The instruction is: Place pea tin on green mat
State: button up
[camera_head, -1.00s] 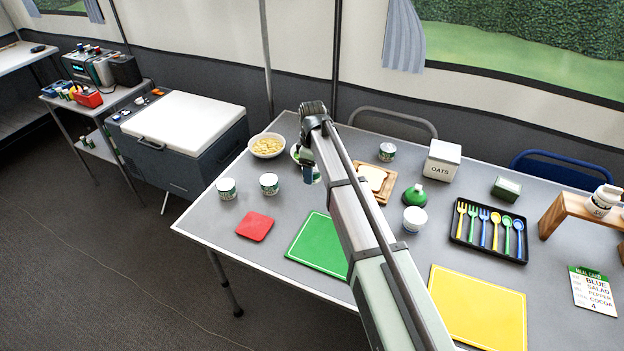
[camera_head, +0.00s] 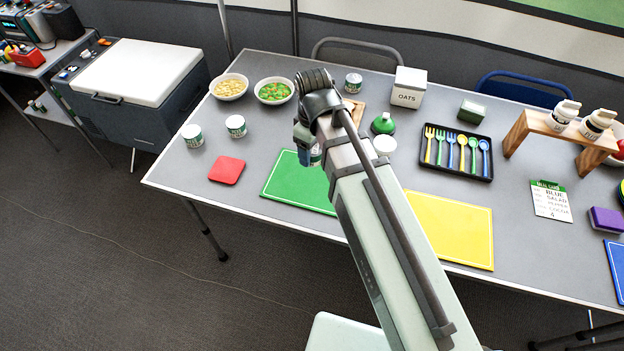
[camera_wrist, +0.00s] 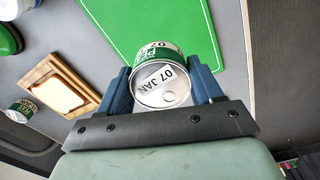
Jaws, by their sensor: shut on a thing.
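In the head view my gripper (camera_head: 307,148) is near the far right part of the green mat (camera_head: 290,187), and only part of the tin (camera_head: 316,155) shows beside the fingers. The green mat also shows beyond the tin in the wrist view (camera_wrist: 140,30). The tin appears held above the table; its exact height is unclear. My arm hides the mat's right part.
Two bowls (camera_head: 274,91) (camera_head: 229,87) are behind. A yellow mat (camera_head: 450,228) and cutlery tray (camera_head: 457,152) lie right. The visible green mat is bare.

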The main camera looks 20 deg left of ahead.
aim_at(312, 181)
jog(key=shift+m, duration=0.9)
jog(key=shift+f, duration=5.05)
jog(key=shift+f, duration=0.15)
jog(key=o, duration=1.2)
jog(key=shift+c, duration=0.2)
jog(key=shift+r, duration=6.2)
